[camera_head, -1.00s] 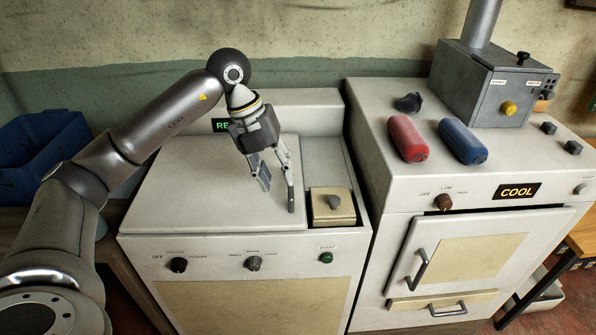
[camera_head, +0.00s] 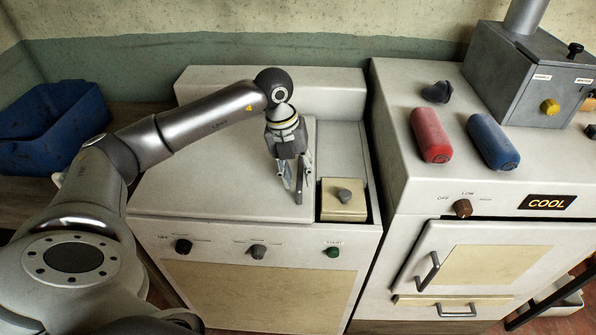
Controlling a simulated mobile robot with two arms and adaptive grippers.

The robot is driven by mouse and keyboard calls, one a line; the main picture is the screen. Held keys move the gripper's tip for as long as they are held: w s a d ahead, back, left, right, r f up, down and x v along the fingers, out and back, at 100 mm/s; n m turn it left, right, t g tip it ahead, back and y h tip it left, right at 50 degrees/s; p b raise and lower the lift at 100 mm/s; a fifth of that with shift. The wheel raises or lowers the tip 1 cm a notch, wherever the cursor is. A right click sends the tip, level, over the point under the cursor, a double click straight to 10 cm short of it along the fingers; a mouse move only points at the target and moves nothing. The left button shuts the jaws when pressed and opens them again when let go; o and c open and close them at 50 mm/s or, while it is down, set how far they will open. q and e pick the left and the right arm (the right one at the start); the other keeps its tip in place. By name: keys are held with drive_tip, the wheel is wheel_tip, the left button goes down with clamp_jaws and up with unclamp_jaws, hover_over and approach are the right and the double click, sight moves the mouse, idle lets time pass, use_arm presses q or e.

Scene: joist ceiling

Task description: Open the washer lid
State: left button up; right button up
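The washer (camera_head: 260,300) is the white machine in the middle, with knobs and a green start button on its front. Its flat lid (camera_head: 215,180) lies closed on the top, left of a beige box with a knob (camera_head: 343,200). My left gripper (camera_head: 297,190) points down over the lid's right part, close to its right edge. Its fingers are seen nearly edge-on, so I cannot tell how far apart they are or whether they touch the lid. No object shows in them. My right gripper is not in view.
A second machine (camera_head: 495,210) with a "COOL" display stands at the right. On it are a red cylinder (camera_head: 430,135), a blue cylinder (camera_head: 492,141), a dark lump (camera_head: 437,92) and a grey metal box (camera_head: 520,80). A blue crate (camera_head: 50,125) sits at the far left.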

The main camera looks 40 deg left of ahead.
use_arm(q)
drive_tip(key=shift+f, duration=0.3)
drive_tip(key=shift+c, duration=0.5)
clamp_jaws()
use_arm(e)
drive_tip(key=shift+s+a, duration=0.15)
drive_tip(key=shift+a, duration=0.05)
